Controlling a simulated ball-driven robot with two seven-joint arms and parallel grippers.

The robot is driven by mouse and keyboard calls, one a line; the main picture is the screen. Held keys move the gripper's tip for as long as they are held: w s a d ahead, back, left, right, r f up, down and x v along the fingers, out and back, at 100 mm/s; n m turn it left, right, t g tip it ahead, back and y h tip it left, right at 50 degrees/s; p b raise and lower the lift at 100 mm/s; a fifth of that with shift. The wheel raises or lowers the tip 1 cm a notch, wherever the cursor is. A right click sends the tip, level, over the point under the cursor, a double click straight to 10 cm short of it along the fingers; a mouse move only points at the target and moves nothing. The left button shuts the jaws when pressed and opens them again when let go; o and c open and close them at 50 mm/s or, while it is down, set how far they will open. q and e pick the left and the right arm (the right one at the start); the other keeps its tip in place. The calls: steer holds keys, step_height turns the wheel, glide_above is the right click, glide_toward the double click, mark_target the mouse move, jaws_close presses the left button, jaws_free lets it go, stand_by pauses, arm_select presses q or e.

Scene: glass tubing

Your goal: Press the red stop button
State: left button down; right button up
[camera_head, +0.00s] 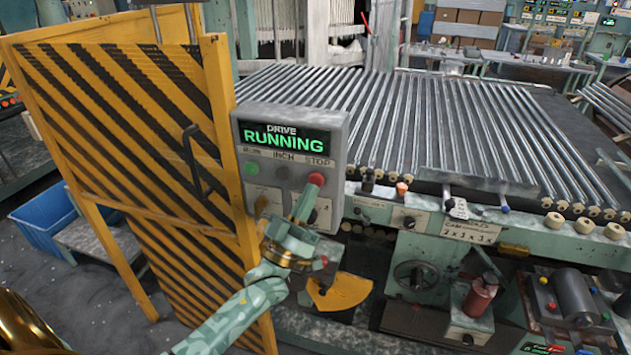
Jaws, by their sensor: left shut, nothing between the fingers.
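The red stop button (316,179) sits under the STOP label at the right side of the grey control panel (338,135). The panel's display (284,139) reads "DRIVE RUNNING" in lit letters. My left gripper (308,191) reaches up from below, shut and empty, with its tips just below and left of the button. I cannot tell whether the tips touch the button. The gripper and wrist hide part of the panel's lower half. My right gripper is not in view.
A green button (251,168) sits at the panel's left. A yellow-black striped guard (130,110) with a dark handle stands left of the panel. A bed of glass tubes (430,120) lies behind and right. Below are a handwheel (416,275) and a red cylinder (478,297).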

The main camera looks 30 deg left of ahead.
arm_select(q)
steer(key=shift+w, duration=0.1)
steer(key=shift+w+a, duration=0.1)
steer(key=shift+w, duration=0.25)
steer(key=shift+w+a, duration=0.1)
steer(key=shift+w, duration=0.35)
stand_by(0.6)
steer(key=shift+s, duration=0.15)
steer(key=shift+s+d, duration=0.25)
steer(key=shift+s, duration=0.5)
steer(key=shift+p, duration=0.3)
